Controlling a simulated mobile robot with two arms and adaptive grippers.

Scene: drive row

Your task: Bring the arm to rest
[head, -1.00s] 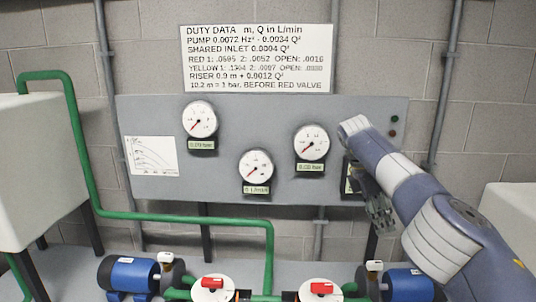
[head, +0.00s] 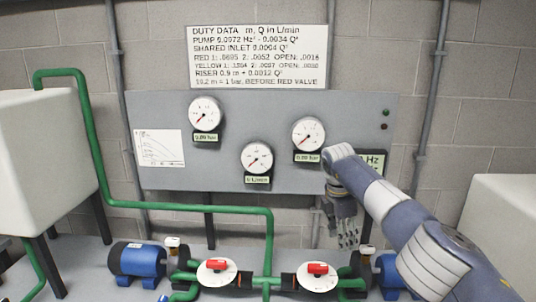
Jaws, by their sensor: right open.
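My right arm, blue-grey with white bands, comes in from the lower right and reaches in front of the grey gauge panel (head: 225,178). My right gripper (head: 348,240) hangs from its end, fingers pointing down, open and seemingly empty. In the picture it lies below the right-hand gauge (head: 308,134) and above the right red-handled valve (head: 317,270). It appears apart from both. My left arm and gripper are not in view.
A left red-handled valve (head: 217,267), a blue pump (head: 137,260) and green pipes (head: 185,207) occupy the bench below. A second blue pump (head: 396,274) is partly behind my arm. Pale tanks (head: 45,150) stand at both sides. A green Hz display (head: 373,162) is partly hidden.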

